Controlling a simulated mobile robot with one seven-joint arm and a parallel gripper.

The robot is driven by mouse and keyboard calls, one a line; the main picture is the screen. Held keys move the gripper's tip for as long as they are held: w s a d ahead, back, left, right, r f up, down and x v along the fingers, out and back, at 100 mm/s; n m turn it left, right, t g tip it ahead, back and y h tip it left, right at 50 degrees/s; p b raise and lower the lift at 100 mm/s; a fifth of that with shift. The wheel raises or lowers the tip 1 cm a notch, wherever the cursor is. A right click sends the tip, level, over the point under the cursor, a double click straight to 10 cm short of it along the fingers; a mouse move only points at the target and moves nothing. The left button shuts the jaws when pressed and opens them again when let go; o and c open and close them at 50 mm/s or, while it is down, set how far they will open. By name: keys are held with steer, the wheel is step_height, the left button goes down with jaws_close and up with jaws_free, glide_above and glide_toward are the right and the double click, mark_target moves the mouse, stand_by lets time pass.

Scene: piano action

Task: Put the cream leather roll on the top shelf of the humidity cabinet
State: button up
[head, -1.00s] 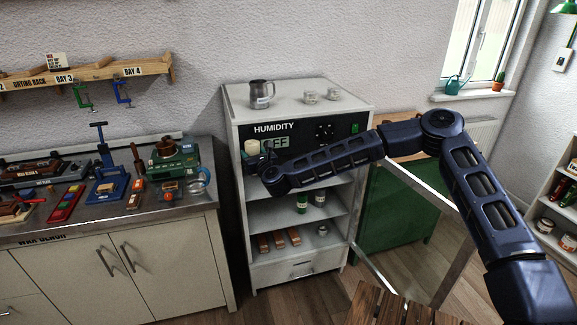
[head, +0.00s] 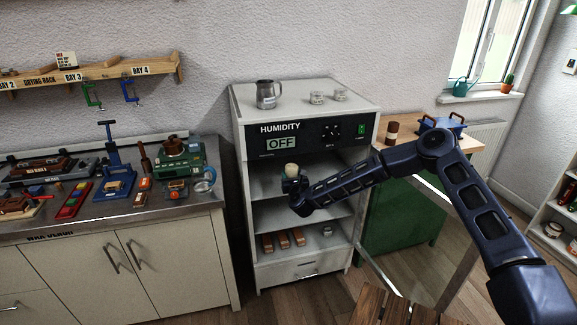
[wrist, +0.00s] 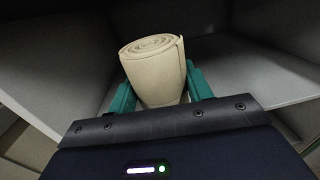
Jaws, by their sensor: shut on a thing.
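The cream leather roll (head: 291,170) stands upright in my gripper (head: 291,178), in front of the cabinet's top compartment. In the wrist view the roll (wrist: 156,75) shows its spiral end, and the teal fingers of my gripper (wrist: 160,88) are shut on its two sides. The humidity cabinet (head: 242,190) has its glass door open to the right. Its top shelf (head: 262,190) lies below the control panel and looks bare where it shows. In the wrist view cabinet walls and a shelf (wrist: 260,75) surround the roll. My arm hides the right part of the shelf.
The open door (head: 425,265) stands to the right, below my arm. The lower shelf holds several brown blocks (head: 283,240) and a jar (head: 327,231). A metal jug (head: 266,94) and two jars stand on top. A cluttered workbench (head: 100,212) is at left.

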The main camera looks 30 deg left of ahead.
steer(key=shift+f+x, duration=0.6)
steer(key=shift+x, duration=1.85)
steer(key=shift+f+x, duration=0.6)
steer(key=shift+x, duration=1.85)
steer(key=shift+f+x, duration=0.55)
steer(key=shift+x, duration=1.9)
steer(key=shift+f, duration=0.1)
steer(key=o, duration=1)
steer(key=shift+s, duration=0.1)
steer(key=v, duration=1.1)
steer(key=shift+s+d, duration=0.25)
steer(key=shift+d, duration=0.1)
